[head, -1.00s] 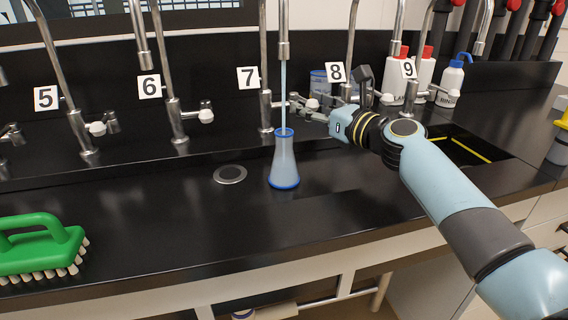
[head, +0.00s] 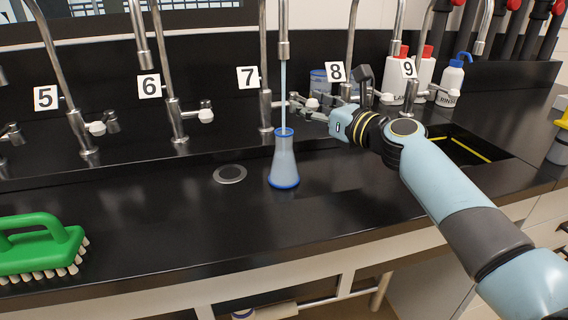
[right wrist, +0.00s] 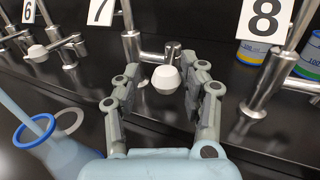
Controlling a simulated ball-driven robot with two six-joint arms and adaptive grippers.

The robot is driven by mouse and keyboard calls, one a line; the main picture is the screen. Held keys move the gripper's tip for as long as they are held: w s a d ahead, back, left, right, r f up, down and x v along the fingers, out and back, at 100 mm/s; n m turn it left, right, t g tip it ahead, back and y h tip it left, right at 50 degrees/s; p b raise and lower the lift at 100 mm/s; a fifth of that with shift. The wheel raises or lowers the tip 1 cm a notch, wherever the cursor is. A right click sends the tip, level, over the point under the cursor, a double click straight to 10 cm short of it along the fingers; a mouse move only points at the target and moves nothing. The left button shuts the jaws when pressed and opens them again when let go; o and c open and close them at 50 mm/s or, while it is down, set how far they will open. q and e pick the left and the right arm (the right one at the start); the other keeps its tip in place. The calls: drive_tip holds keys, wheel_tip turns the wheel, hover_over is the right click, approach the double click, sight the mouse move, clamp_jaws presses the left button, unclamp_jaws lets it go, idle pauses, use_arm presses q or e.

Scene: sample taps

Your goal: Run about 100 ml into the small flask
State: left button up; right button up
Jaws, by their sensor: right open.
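The small flask (head: 284,163), pale blue with a blue rim and base, stands upright on the black bench under the spout (head: 283,45) of tap 7. A thin stream of water (head: 283,95) runs from the spout into its mouth. The water level in the flask cannot be told. The flask (right wrist: 62,150) also shows at the lower left of the right wrist view. My right gripper (head: 305,108) is at tap 7's lever; in the right wrist view its open fingers (right wrist: 160,92) stand either side of the white knob (right wrist: 165,79), apart from it. My left gripper is out of view.
A round drain (head: 230,174) lies left of the flask. Taps 5, 6, 8 and 9 stand along the back. A green brush (head: 40,248) lies at front left. White bottles (head: 394,78) and a sink (head: 465,148) are at right.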

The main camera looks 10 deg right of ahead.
idle(0.4)
drive_tip(key=a+p+v, duration=0.1)
drive_tip(key=p+v, duration=0.2)
drive_tip(key=v, duration=0.3)
drive_tip(key=shift+s+d, duration=0.2)
drive_tip(key=shift+s, duration=0.4)
idle(0.4)
